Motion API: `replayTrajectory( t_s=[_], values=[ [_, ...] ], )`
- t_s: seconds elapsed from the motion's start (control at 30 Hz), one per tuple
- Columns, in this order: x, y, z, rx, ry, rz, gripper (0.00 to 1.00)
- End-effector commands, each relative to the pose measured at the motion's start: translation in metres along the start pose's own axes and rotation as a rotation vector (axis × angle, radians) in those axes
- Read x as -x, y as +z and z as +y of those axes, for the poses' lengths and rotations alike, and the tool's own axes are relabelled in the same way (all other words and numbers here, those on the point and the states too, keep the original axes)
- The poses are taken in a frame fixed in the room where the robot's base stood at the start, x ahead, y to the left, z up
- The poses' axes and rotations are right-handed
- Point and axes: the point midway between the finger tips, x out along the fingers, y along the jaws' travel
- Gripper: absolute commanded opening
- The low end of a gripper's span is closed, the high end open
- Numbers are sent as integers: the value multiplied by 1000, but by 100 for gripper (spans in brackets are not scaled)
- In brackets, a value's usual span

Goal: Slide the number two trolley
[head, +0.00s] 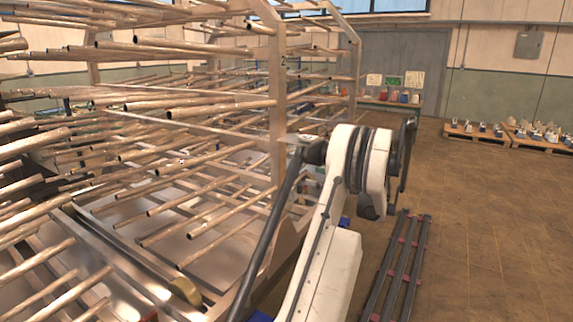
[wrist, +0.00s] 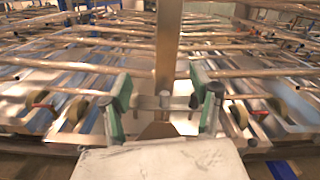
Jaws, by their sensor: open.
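The number two trolley is a metal rack with many long tubes sticking out. Its upright post (head: 278,110) carries a small "2" near the top in the head view. The same kind of post (wrist: 168,45) stands in the middle of the wrist view. My gripper (wrist: 160,82) is open, with one green-sided finger on each side of the post in the picture. I cannot tell whether the post is between the fingers or just beyond them, and no grip shows. In the head view my arm mostly hides the gripper near the post.
More tube racks stand behind and to the left. A low dark slatted rail frame (head: 398,268) lies on the floor right of my arm. Pallets with small items (head: 482,132) stand by the far wall. The brown floor (head: 490,220) at the right is open.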

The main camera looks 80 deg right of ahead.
Motion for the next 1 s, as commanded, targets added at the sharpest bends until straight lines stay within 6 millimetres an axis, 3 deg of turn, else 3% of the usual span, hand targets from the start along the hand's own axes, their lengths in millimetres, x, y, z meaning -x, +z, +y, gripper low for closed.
replayTrajectory(
  t_s=[0.13,0.37,1.0],
  values=[
    [-1,-3,-12,-153,0,0,59],
    [-9,-5,-15,-212,0,0,59],
    [-117,-5,-15,-208,1,0,59]
  ],
)
